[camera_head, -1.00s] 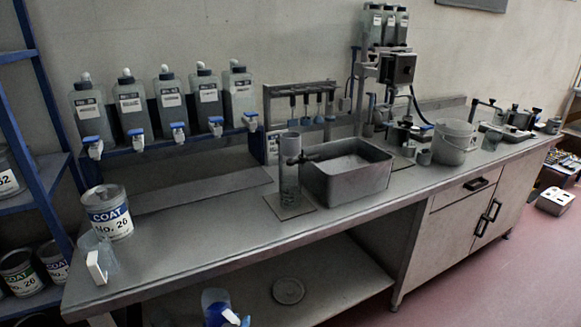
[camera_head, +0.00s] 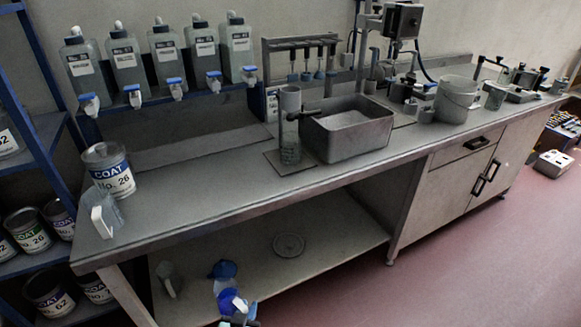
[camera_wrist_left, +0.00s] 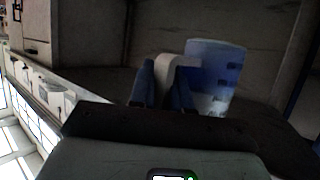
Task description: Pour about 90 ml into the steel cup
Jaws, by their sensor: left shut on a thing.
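A blue see-through jug (camera_head: 227,297) with a white handle shows low in the head view, in front of the lower shelf. My left gripper (camera_head: 241,314) is shut on its handle at the bottom edge. In the left wrist view, the blue fingers (camera_wrist_left: 163,88) close on the white handle, with the jug (camera_wrist_left: 213,70) beside them. Its contents cannot be made out. A small grey cup (camera_head: 426,115) stands on the bench left of the white bucket; I cannot tell whether it is the steel cup. My right gripper is not in view.
The bench (camera_head: 225,195) has free room at its front. A COAT No. 26 can (camera_head: 112,178) and a clear jug (camera_head: 104,218) stand at its left end. A tall cylinder (camera_head: 290,135) and a grey basin (camera_head: 352,143) stand mid-bench. The lower shelf (camera_head: 330,225) bears a round plate (camera_head: 289,245).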

